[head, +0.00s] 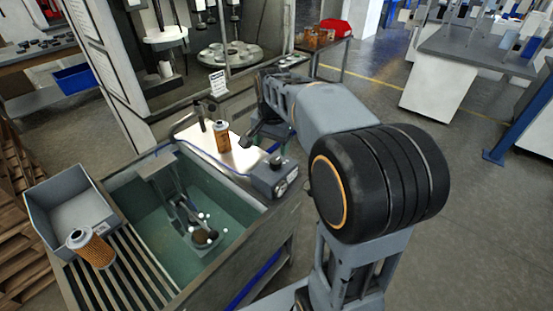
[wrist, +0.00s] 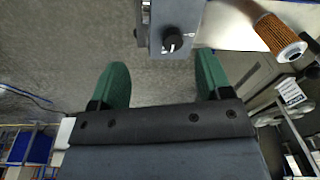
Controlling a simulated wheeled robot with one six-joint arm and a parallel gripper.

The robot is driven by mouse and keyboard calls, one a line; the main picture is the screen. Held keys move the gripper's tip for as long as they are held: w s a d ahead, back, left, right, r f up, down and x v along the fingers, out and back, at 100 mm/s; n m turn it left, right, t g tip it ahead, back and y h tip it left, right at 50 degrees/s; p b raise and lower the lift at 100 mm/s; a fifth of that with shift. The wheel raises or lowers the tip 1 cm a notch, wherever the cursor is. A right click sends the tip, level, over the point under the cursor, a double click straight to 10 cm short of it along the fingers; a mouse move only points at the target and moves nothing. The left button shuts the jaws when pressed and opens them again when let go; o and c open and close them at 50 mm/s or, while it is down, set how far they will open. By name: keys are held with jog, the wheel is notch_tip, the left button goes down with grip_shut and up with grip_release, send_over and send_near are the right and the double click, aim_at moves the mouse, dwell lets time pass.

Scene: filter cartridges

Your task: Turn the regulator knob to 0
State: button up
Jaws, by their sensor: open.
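The regulator is a grey box (head: 272,178) at the right rim of the wash tank in the head view. In the wrist view its face (wrist: 158,20) is at the top centre and carries a round black knob (wrist: 172,42) with a small pale mark. The numbers around the knob are too small to read. My gripper (wrist: 161,62) has green fingers spread wide and nothing between them. In the wrist picture the knob lies between and slightly beyond the fingertips, apart from both. In the head view my arm mostly hides the gripper.
An orange filter cartridge (head: 222,136) stands on the pale bench by the regulator; it also shows in the wrist view (wrist: 279,37). The tank (head: 150,215) holds greenish liquid. Open floor lies right.

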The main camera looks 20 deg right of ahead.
aim_at(276, 160)
jog(key=w+d+f+m+g, duration=0.1)
jog(key=w+d+f+m, duration=0.1)
jog(key=w+d+m, duration=0.4)
jog(key=shift+n, duration=0.4)
jog(key=f, duration=0.4)
jog(key=a+f, duration=0.1)
jog(key=f, duration=0.3)
jog(key=w+f, duration=0.1)
jog(key=f, duration=0.4)
jog(key=shift+w+a+p, duration=0.1)
jog(key=shift+a+p, duration=0.1)
jog(key=shift+p, duration=0.15)
jog(key=shift+c, duration=0.4)
jog(key=c, duration=0.8)
jog(key=shift+c, duration=0.2)
